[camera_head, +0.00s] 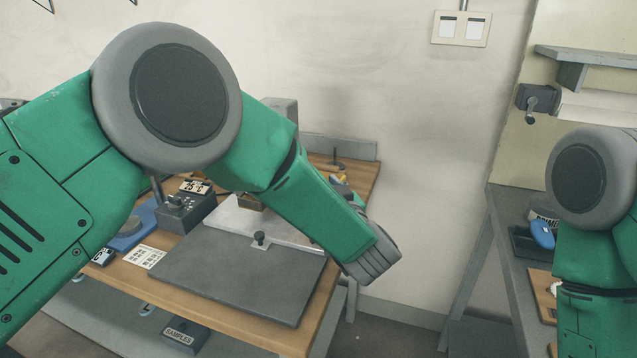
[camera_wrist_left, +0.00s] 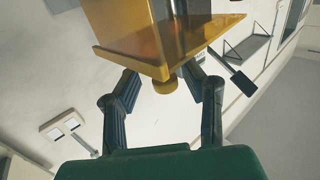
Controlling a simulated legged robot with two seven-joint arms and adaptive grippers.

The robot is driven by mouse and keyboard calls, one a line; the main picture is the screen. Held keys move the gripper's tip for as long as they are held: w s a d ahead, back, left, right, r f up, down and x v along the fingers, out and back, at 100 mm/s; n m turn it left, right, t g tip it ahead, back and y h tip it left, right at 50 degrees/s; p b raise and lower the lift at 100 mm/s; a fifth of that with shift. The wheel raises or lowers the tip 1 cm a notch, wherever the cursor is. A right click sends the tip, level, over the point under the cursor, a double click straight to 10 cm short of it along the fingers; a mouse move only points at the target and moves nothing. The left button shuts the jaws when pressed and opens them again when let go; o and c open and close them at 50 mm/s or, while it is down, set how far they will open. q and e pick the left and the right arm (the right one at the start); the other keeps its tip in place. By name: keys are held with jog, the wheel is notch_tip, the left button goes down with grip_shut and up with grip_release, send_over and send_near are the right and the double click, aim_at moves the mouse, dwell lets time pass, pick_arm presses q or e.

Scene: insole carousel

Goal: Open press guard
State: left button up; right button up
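An orange-yellow guard-like panel (camera_wrist_left: 150,45) with a lower lip fills the top of the left wrist view. A round yellow knob (camera_wrist_left: 165,86) sticks out under the lip. My left gripper (camera_wrist_left: 165,80) has its two dark fingers spread, one on each side of the knob. I see a gap between the knob and each finger; whether the fingertips touch the panel cannot be told. In the head view my left forearm hides most of the press, whose grey top (camera_head: 281,112) shows behind it, and the left fingers are not clearly visible. My right gripper is out of view.
A SAMPLES bin (camera_head: 180,337) sits below. A grey shelf bench (camera_head: 503,250) stands right.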

pick_arm(q)
jog(key=shift+w+d+r, duration=0.1)
jog(key=shift+d+r, duration=0.05)
jog(key=shift+r, duration=0.15)
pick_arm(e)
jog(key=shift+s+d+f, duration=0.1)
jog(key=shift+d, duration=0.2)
pick_arm(q)
jog(key=shift+w+a+r, duration=0.15)
jog(key=shift+a+r, duration=0.05)
jog(key=shift+r, duration=0.25)
jog(key=r, duration=0.8)
jog(key=shift+d+r, duration=0.15)
jog(key=shift+d, duration=0.15)
jog(key=shift+d+r, duration=0.15)
jog(key=shift+r, duration=0.15)
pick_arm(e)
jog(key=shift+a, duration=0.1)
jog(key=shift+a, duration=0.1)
